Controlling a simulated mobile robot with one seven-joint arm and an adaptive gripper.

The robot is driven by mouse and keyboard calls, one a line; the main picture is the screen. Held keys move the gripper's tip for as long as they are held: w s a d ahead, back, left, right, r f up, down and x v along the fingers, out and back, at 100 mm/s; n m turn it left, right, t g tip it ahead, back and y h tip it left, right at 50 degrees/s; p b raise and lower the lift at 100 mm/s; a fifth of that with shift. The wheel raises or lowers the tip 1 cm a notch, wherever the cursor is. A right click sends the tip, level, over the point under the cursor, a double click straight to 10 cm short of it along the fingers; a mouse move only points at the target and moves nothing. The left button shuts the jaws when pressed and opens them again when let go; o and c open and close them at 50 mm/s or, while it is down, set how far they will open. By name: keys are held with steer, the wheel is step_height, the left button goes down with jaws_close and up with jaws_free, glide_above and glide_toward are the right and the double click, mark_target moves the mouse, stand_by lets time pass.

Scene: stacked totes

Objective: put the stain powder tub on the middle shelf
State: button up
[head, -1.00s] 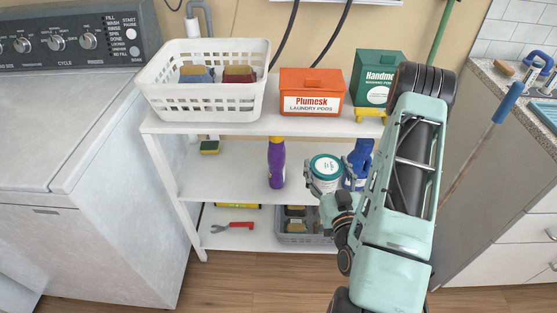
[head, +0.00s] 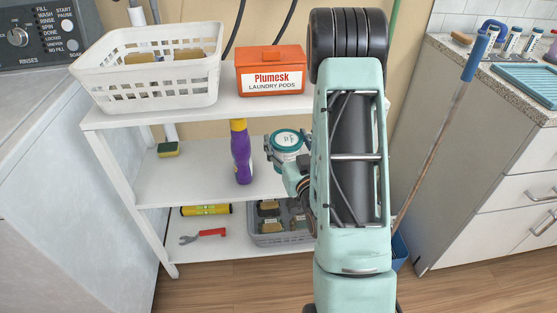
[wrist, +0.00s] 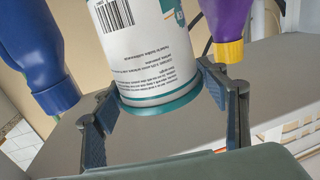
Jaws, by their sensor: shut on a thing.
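The stain powder tub (head: 287,141) is white with a teal lid, in front of or over the right part of the middle shelf (head: 205,183). My gripper (head: 289,157) is shut on it, one finger on each side. In the wrist view the tub's printed wall (wrist: 135,45) with a barcode stands between my gripper's two fingers (wrist: 165,108). The tub looks about upright. I cannot tell whether its base touches the shelf. My arm hides the shelf's right end in the head view.
A purple bottle (head: 241,155) stands left of the tub; a blue bottle (wrist: 40,50) shows on its other side in the wrist view. A sponge (head: 168,149) lies at the shelf's left. The top shelf (head: 135,116) holds a basket (head: 150,88) and an orange box (head: 270,77).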

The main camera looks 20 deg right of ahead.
steer(key=w+f+b, duration=0.3)
steer(key=w+f, duration=0.4)
steer(key=f, duration=0.3)
steer(key=shift+w+d, duration=0.2)
steer(key=shift+d, duration=0.15)
steer(key=shift+f+b, duration=0.15)
steer(key=shift+b, duration=0.2)
steer(key=o, duration=1.4)
steer(key=shift+o, duration=0.2)
